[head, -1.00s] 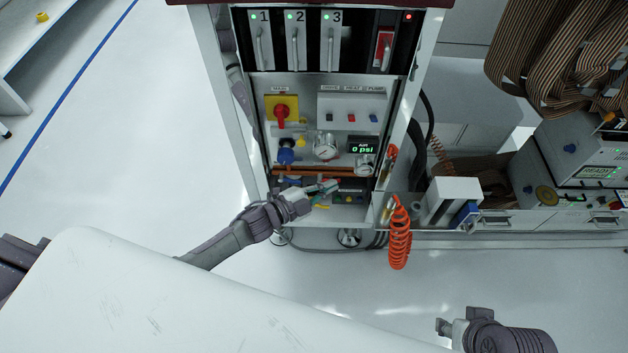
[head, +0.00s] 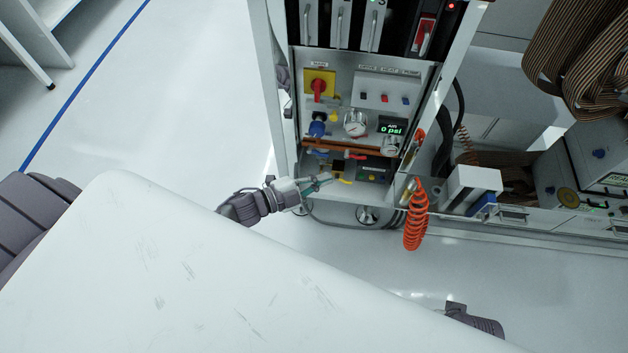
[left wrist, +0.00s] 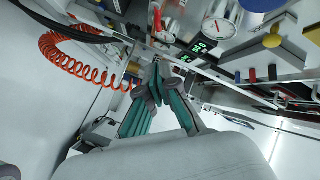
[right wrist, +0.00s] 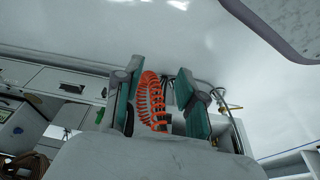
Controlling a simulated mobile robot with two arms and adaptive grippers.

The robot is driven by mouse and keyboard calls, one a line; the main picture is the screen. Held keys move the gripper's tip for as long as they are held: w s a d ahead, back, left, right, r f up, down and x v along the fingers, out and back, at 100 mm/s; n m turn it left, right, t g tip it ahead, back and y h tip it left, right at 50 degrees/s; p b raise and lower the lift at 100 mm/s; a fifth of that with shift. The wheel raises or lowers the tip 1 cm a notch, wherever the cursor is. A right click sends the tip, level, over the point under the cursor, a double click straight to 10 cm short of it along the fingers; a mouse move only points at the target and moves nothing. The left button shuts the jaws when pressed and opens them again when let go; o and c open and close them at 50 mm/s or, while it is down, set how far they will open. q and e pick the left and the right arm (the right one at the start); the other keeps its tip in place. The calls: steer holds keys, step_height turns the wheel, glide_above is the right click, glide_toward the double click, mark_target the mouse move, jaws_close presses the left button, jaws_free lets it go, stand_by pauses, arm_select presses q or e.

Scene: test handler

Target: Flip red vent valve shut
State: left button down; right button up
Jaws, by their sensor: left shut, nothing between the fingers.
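The red vent valve handle (head: 354,156) is a small red lever under the copper pipe, low in the cabinet's front; it lies roughly crosswise in the head view. My right gripper (right wrist: 157,100) is open and empty, far from the valve.
Blue handles (head: 318,129) sit left of the red one. The copper pipe (head: 335,144) runs just above it. An orange coiled hose (head: 415,215) hangs at the cabinet's right. The floor in front is clear.

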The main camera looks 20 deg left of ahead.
arm_select(q)
steer(key=shift+v, duration=1.1)
arm_select(e)
steer(key=shift+s+f, duration=0.1)
steer(key=shift+f, duration=0.35)
arm_select(q)
steer(key=shift+f, duration=0.1)
